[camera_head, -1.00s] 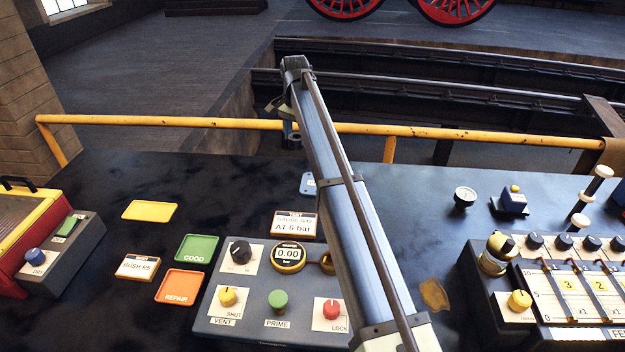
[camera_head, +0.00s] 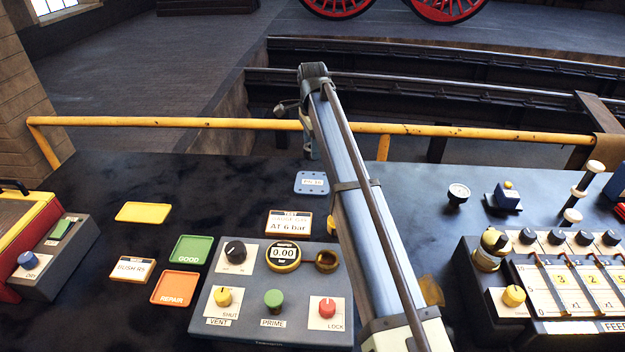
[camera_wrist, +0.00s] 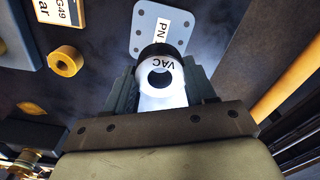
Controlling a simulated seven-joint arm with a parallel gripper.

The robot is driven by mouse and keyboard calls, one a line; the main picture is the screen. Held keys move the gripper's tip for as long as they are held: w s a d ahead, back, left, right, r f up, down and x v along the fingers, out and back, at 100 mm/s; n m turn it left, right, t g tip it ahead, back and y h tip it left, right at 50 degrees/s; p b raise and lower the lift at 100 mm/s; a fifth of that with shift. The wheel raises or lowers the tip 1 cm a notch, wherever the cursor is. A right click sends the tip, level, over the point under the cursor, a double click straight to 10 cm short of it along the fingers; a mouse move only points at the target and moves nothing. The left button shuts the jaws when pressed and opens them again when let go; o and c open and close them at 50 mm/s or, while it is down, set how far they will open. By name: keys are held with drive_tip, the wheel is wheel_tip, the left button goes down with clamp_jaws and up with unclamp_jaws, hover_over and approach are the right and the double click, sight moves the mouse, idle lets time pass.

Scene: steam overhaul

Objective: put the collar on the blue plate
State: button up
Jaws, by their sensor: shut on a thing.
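The blue plate (camera_head: 312,182), a small flat plate with a white label, lies on the dark bench behind the panel; it also shows in the wrist view (camera_wrist: 146,20). In the wrist view my gripper (camera_wrist: 160,88) is shut on a white ring-shaped piece marked VAC (camera_wrist: 181,84), with a dark band at its far side; I take it for the collar. In that view the piece overlaps the plate's near edge. In the head view my gripper (camera_head: 311,145) hangs behind the plate, near the yellow rail, and the held piece cannot be made out.
A brass ring (camera_wrist: 65,61) stands near the plate, beside the AT 6 bar sign (camera_head: 288,222). The yellow rail (camera_head: 230,124) runs along the bench's back. Green (camera_head: 191,249), orange (camera_head: 174,288) and yellow (camera_head: 143,212) trays lie left; gauges and levers stand right.

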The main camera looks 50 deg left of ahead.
drive_tip(key=shift+f, duration=4.85)
drive_tip(key=shift+f, duration=0.1)
drive_tip(key=o, duration=1.4)
wheel_tip(320, 180, up, 12)
drive_tip(key=shift+r, duration=0.1)
drive_tip(key=shift+w, duration=0.1)
